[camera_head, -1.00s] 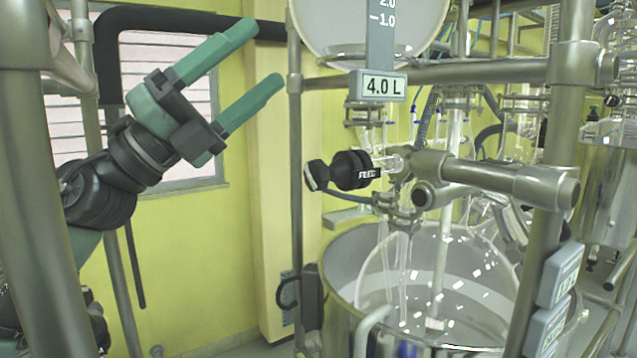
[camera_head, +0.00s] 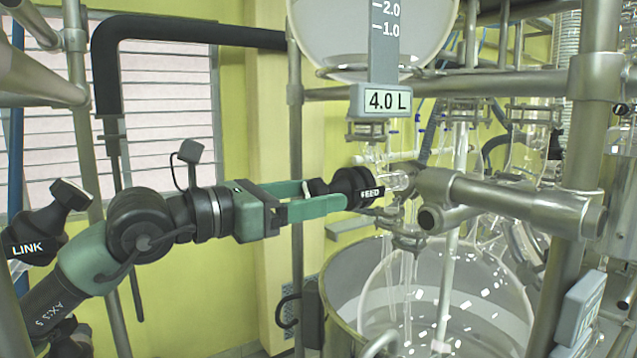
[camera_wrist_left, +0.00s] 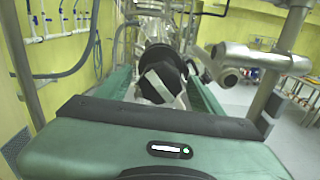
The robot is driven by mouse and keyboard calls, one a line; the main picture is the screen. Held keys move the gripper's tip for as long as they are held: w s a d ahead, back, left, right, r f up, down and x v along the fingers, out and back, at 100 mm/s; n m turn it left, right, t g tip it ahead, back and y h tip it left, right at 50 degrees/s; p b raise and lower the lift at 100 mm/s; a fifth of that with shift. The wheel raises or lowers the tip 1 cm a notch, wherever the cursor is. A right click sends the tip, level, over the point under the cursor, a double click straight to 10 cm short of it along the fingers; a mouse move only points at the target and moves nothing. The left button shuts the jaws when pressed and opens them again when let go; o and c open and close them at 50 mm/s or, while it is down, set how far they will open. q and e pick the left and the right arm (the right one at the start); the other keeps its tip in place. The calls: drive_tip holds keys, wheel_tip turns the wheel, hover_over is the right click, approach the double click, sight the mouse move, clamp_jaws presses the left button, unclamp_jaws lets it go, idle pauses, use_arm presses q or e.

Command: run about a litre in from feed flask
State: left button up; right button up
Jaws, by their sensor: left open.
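The feed flask (camera_head: 370,35) hangs at the top centre, with a grey scale strip and a 4.0 L readout (camera_head: 387,101) below it. Under it is the black feed valve knob (camera_head: 352,187), marked FEED. My left gripper (camera_head: 325,196) reaches in from the left with its green fingers on either side of the knob's handle end. It is open and the handle lies between the fingers; contact cannot be told. In the left wrist view the black knob (camera_wrist_left: 160,68) sits between the two fingers. The glass reactor vessel (camera_head: 450,290) stands below. My right gripper is not in view.
Metal frame posts and clamps surround the valve, with a thick horizontal pipe (camera_head: 510,198) just to its right. A second black knob marked LINK (camera_head: 35,230) is at the far left. The steel bath rim (camera_head: 335,300) lies below.

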use_arm(q)
drive_tip(key=shift+w+d, duration=0.3)
drive_tip(key=shift+d, duration=0.2)
drive_tip(key=c, duration=1.4)
drive_tip(key=shift+f+m+b, duration=0.15)
drive_tip(key=shift+m+b, duration=0.45)
drive_tip(key=shift+b, duration=0.3)
drive_tip(key=m+b, duration=0.6)
drive_tip(key=shift+m, duration=0.3)
drive_tip(key=shift+m+b, duration=0.7)
drive_tip(key=shift+m, duration=0.8)
